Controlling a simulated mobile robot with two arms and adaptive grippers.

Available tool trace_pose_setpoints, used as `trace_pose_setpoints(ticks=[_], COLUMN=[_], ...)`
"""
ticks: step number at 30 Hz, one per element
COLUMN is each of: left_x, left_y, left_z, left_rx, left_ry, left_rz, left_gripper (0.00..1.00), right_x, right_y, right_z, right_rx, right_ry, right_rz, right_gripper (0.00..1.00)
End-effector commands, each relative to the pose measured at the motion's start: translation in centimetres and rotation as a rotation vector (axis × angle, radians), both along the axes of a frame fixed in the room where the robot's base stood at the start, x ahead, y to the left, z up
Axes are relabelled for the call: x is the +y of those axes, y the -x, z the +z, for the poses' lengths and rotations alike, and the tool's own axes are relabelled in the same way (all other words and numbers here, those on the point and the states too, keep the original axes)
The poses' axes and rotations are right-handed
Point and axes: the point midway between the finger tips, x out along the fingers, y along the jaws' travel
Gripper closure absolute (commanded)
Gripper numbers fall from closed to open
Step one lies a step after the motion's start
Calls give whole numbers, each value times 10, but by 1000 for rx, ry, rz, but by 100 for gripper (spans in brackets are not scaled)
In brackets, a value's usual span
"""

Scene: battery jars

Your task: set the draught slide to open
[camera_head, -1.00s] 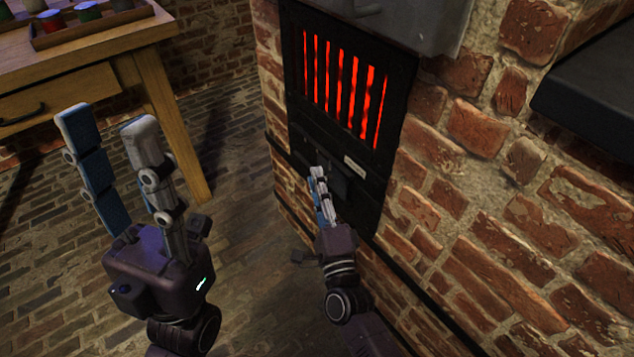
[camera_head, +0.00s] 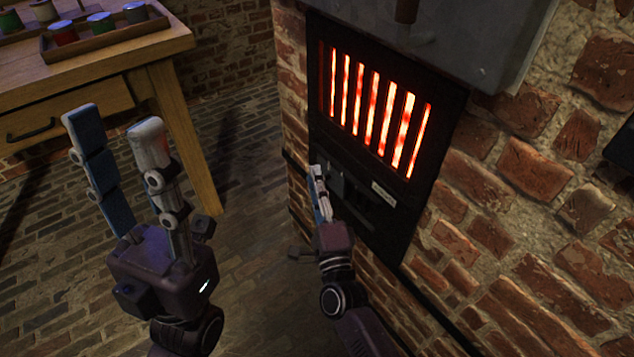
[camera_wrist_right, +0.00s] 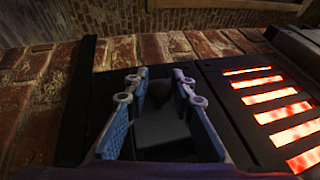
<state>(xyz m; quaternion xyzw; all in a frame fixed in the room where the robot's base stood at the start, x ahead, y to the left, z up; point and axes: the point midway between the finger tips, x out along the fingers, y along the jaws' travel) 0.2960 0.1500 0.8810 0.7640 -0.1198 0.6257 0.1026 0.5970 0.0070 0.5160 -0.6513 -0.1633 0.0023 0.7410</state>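The draught slide (camera_head: 337,183) is a dark block on the black furnace plate (camera_head: 440,160), below the glowing grate. It sits at the plate's left side, and dark slots (camera_head: 362,200) show to its right. My right gripper (camera_head: 317,172) is at the slide's left edge. In the right wrist view its fingers (camera_wrist_right: 160,78) stand apart on either side of the slide's dark block and knob (camera_wrist_right: 160,90); I cannot tell whether either touches. My left gripper (camera_head: 115,122) is open and empty, raised left of the furnace.
A small pale label (camera_head: 384,194) is on the plate right of the slots. The brick wall (camera_head: 530,230) fills the right. A wooden table (camera_head: 165,45) with a tray (camera_head: 110,38) of several coloured jars stands at the back left. The floor between is clear.

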Motion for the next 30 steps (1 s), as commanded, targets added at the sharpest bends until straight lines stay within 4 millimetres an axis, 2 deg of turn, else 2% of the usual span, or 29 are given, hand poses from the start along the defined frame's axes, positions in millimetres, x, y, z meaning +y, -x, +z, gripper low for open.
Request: trace_pose_setpoints(ticks=[1,4,12,16,30], left_x=[0,0,1,1,0], left_y=[0,0,0,0,0], left_z=[0,-2,-1,-1,-1], left_rx=[3,9,8,7,7], left_ry=[1,1,5,5,2], left_rz=[-1,0,3,2,1], left_gripper=[62,62,62,62,62], right_x=[1,1,0,-2,-21], right_y=[-1,0,1,10,95], right_z=[1,1,0,-3,-25], right_rx=[-1,-1,-2,0,1], right_ry=[-1,-1,-2,0,0], right_rz=[1,1,-1,-1,1], right_gripper=[71,60,60,60,60])
